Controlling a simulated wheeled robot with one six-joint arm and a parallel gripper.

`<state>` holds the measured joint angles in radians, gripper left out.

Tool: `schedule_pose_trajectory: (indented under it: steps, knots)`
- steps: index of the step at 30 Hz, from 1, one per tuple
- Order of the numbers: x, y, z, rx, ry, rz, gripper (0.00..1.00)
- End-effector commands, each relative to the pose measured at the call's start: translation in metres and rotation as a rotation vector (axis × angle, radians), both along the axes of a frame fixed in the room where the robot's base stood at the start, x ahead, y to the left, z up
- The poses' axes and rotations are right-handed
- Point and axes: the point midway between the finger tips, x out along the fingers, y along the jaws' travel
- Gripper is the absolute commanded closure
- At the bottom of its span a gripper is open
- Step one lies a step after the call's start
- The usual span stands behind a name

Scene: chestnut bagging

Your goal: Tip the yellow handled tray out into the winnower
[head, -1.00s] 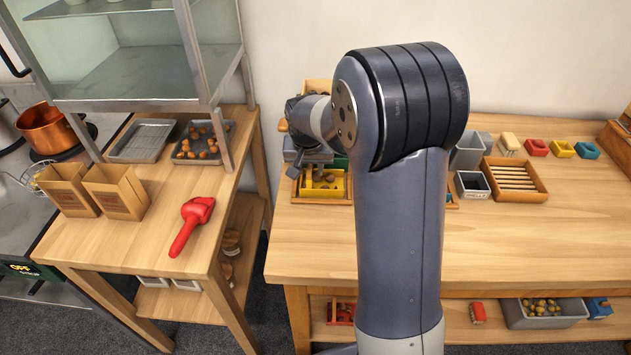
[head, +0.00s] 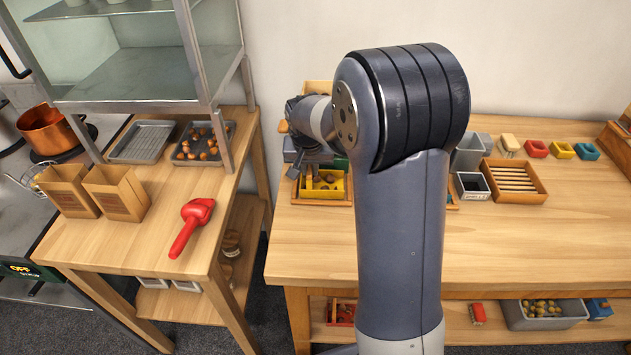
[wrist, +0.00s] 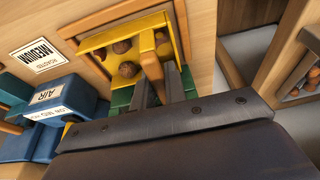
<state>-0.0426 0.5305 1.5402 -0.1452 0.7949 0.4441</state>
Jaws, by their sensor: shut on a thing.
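The yellow handled tray (head: 335,194) is at the left of the right-hand workbench, with brown chestnuts in it. It also shows in the wrist view (wrist: 98,41), with a few round chestnuts (wrist: 125,58) inside. My gripper (wrist: 158,92) is shut on the tray's handle (wrist: 150,55). In the head view my gripper (head: 310,165) is partly hidden by my arm. A wooden body with a "MEDIUM" label (wrist: 35,55) and a blue block marked "AIR" (wrist: 47,97) stand beside the tray; they look like parts of the winnower, mostly hidden in the head view.
A wooden slatted tray (head: 515,180) and a grey bin (head: 472,186) stand right of my arm. The bench front is clear.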

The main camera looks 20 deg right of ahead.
Motion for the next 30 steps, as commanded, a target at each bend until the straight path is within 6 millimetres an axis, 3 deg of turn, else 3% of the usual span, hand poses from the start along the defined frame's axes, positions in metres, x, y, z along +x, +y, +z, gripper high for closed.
schedule_pose_trajectory:
  steps: [16,30]
  knots:
    - [0.0,0.0,0.046,0.0,-0.002,0.0,1.0]
    - [0.0,0.0,0.048,0.001,-0.001,0.0,1.0]
